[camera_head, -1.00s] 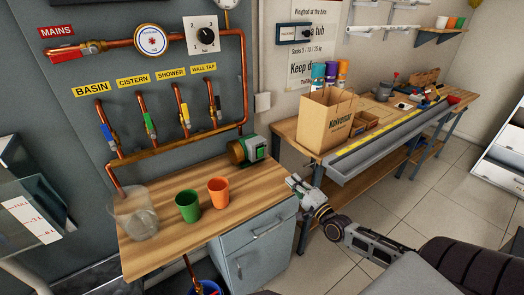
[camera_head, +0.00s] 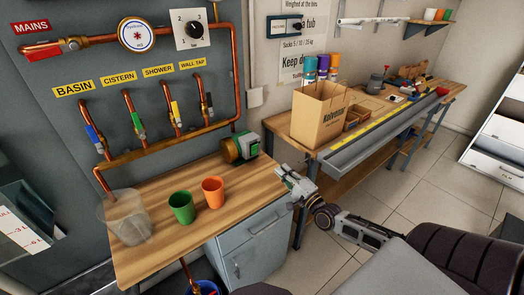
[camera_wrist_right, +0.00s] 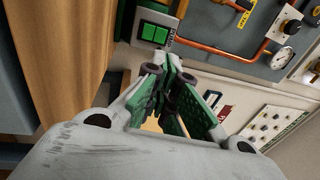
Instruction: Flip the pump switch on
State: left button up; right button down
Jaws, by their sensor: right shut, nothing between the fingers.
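The pump (camera_head: 240,147), brass with a green and grey end, sits at the back right of the wooden bench top (camera_head: 150,190). In the right wrist view, a pale box with green switch faces (camera_wrist_right: 155,33) and a PUMP label shows just beyond the fingertips. My right gripper (camera_head: 283,172) is to the right of the pump, near the bench's right edge, and apart from it. In the right wrist view its fingers (camera_wrist_right: 168,72) are closed together and empty. The switch's position cannot be told. My left gripper is not in view.
A green cup (camera_head: 181,207), an orange cup (camera_head: 213,192) and a clear container (camera_head: 126,218) stand left on the bench. Copper pipes with several valves (camera_head: 138,132) run along the wall behind. A second bench with a paper bag (camera_head: 320,115) is at right.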

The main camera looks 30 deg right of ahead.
jog(key=shift+w+a+r, duration=0.1)
jog(key=shift+w+r, duration=0.05)
jog(key=shift+w, duration=0.55)
jog(key=shift+w+r, duration=0.1)
jog(key=shift+w, duration=0.6)
send_near(255, 149)
jog(key=shift+w+d+r, duration=0.35)
jog(key=shift+w+r, duration=0.15)
jog(key=shift+w, duration=0.1)
jog(key=shift+w+d+r, duration=0.3)
jog(key=shift+w+r, duration=0.15)
jog(key=shift+w, duration=0.1)
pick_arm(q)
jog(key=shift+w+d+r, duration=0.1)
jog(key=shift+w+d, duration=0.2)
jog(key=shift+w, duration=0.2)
pick_arm(e)
jog(key=shift+w+a+r, duration=0.1)
jog(key=shift+w+r, duration=0.1)
jog(key=shift+w, duration=0.95)
jog(key=shift+w+a+r, duration=0.1)
jog(key=shift+w+r, duration=0.05)
jog(key=shift+w, duration=0.95)
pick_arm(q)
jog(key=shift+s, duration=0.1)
